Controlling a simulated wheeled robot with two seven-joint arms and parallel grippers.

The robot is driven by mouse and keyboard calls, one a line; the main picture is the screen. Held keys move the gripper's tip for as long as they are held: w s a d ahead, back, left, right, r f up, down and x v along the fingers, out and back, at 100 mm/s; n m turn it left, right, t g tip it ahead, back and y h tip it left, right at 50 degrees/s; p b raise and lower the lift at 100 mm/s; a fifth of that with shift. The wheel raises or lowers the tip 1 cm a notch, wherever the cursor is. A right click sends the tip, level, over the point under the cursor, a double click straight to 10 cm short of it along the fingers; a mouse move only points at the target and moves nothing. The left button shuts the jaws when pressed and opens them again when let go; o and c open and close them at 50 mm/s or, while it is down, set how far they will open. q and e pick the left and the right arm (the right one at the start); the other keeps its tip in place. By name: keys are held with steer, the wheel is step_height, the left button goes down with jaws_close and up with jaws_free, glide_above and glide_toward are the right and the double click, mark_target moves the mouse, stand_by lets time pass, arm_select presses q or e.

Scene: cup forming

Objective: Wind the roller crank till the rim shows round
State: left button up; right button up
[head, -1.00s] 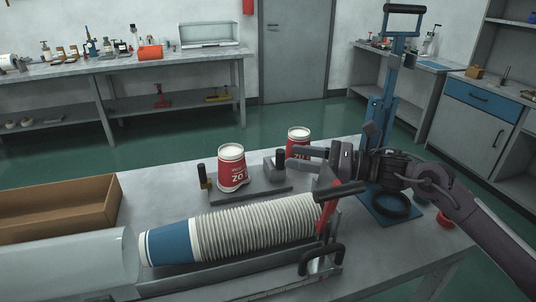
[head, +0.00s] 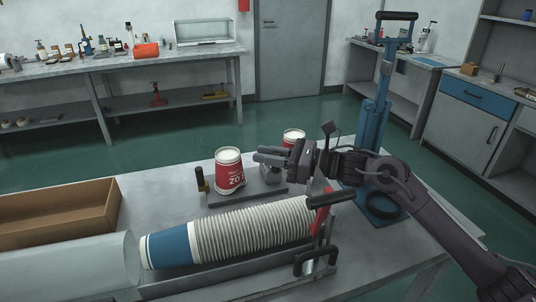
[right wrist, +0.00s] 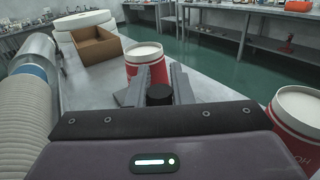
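A red-and-white paper cup (head: 229,176) stands on a grey forming fixture (head: 222,199), its pale top showing. A brass-and-black post (head: 202,180) stands at the fixture's left end. My right gripper (head: 262,156) hangs over the fixture's right end, just right of the cup. In the right wrist view the fingers (right wrist: 162,84) are apart, with a black round knob (right wrist: 160,94), apparently the crank's, between them near their base; I cannot tell whether they touch it. The cup (right wrist: 147,68) is just beyond the fingertips. My left gripper is out of view.
A second red cup (head: 293,137) stands behind my right gripper. A ribbed stack of cups (head: 250,230) lies in front, with a red black-handled lever (head: 322,212) at its right end. A blue press (head: 375,120) stands right; an open brown box (head: 60,222) lies left.

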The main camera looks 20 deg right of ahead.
jaws_close()
steer(key=shift+a+f+m+t+b, duration=0.1)
steer(key=shift+f+m+t+b, duration=0.25)
steer(key=shift+b, duration=0.3)
steer(key=shift+r+t+h+b, duration=0.15)
steer(key=shift+t+h+b, duration=0.15)
steer(key=shift+h, duration=0.1)
steer(key=shift+w+r+m+t, duration=0.1)
steer(key=shift+m+t, duration=0.15)
steer(key=shift+m, duration=0.1)
steer(key=shift+r+h, duration=0.15)
steer(key=shift+h, duration=0.15)
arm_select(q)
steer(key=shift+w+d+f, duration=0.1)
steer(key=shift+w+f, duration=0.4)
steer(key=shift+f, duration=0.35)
arm_select(e)
steer(key=o, duration=0.6)
jaws_free()
